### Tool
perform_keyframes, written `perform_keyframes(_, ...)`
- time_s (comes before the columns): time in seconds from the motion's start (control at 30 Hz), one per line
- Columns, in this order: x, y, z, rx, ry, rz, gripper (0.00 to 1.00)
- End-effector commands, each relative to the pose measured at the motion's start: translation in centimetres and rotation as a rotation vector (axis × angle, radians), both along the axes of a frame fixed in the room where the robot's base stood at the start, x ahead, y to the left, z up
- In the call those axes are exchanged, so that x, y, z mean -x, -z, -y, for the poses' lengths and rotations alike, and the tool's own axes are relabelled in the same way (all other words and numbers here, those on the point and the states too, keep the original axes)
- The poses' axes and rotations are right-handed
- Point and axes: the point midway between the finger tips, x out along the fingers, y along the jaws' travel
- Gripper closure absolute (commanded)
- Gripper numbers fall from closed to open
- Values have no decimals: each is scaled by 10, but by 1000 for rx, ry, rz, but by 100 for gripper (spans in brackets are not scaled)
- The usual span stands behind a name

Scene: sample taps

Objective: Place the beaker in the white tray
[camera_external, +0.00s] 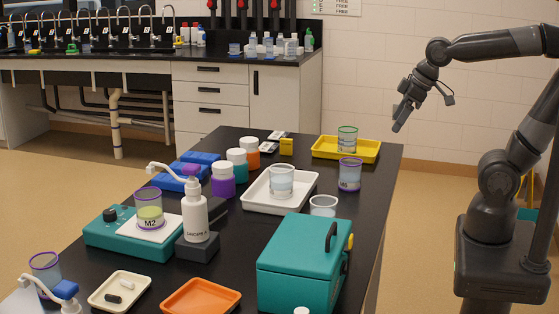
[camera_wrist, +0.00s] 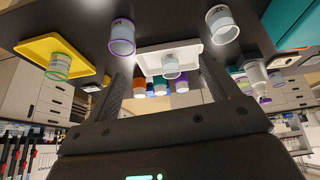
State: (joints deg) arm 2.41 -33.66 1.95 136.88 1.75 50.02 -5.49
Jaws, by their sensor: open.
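The white tray (camera_external: 253,206) lies mid-table, with a clear, pale-blue-filled beaker (camera_external: 281,181) standing in it; the wrist view shows this tray (camera_wrist: 198,47) and beaker (camera_wrist: 171,67) too. Right of the tray, a purple-rimmed beaker (camera_external: 350,174) and a clear-rimmed beaker (camera_external: 323,205) stand on the black table. A green-rimmed beaker (camera_external: 347,139) stands in the yellow tray (camera_external: 324,149). I cannot tell which beaker is meant. My gripper (camera_external: 398,125) is open and empty, raised above and beyond the table's right edge, apart from every beaker.
A teal box (camera_external: 300,270) stands at the near right. Purple, teal and orange jars (camera_external: 223,182) stand left of the white tray. Bare tabletop lies near the right edge.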

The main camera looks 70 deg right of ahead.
Motion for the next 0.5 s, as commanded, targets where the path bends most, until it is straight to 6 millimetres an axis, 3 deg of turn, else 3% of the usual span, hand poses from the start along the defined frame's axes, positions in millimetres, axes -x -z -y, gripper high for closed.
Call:
perform_keyframes(0.1, 29, 6, 1, -17, 33, 16, 20)
perform_keyframes(0.2, 43, 11, 3, -26, 53, 22, 20)
perform_keyframes(0.5, 51, 15, 3, -33, 65, 24, 20)
